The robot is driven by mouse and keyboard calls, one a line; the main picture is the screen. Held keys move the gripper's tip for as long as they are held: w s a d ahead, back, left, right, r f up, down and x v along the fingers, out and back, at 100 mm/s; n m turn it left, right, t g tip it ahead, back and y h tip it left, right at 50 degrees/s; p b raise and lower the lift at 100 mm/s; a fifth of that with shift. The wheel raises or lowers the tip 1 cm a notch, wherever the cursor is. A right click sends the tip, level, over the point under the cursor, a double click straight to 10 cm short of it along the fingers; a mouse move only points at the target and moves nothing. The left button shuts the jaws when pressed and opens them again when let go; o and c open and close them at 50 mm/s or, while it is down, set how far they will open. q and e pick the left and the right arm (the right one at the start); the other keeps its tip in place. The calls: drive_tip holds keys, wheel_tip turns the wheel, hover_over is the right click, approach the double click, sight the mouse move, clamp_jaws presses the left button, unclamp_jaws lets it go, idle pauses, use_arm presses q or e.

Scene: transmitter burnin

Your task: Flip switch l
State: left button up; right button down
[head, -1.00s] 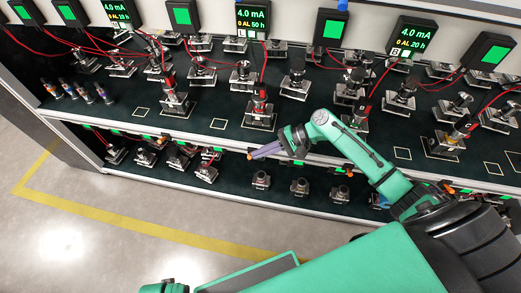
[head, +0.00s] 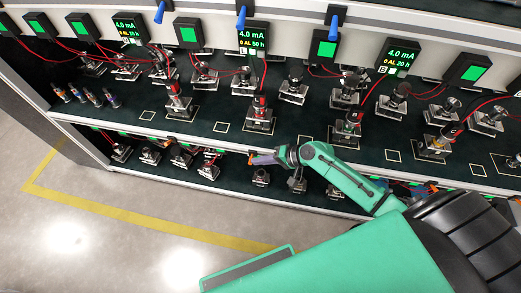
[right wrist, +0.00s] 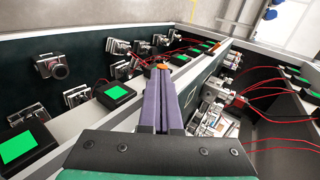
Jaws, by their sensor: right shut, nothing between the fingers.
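My right gripper (head: 263,160) reaches in from the right with its purple fingers shut and empty. Its tips are at the front edge of the middle shelf, by a small orange piece (head: 251,159). In the right wrist view the shut fingers (right wrist: 161,92) point along the shelf edge, and the orange piece (right wrist: 163,66) shows at their tips; I cannot tell whether they touch. A black display (head: 252,38) marked L reads 4.0 mA, 0 AL, 50 h. Blue levers (head: 240,17) stick out from the upper ledge. I cannot tell which switch is l. My left gripper is out of view.
Rows of metal fixtures with red wires stand on the dark middle shelf (head: 190,125), with more on the shelf below. Another display (head: 400,58) and several green-screen boxes (head: 326,48) line the back. The floor in front, with a yellow line (head: 150,225), is clear.

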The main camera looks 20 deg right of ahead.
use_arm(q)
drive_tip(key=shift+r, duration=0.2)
use_arm(e)
drive_tip(key=shift+s+f+n+t+h, duration=0.1)
drive_tip(key=shift+f+n+t+h, duration=0.3)
drive_tip(key=shift+n+t, duration=0.2)
drive_tip(key=shift+w+d+r, duration=0.35)
drive_tip(key=shift+w+r, duration=0.05)
drive_tip(key=shift+w, duration=0.25)
drive_tip(key=shift+r, duration=0.1)
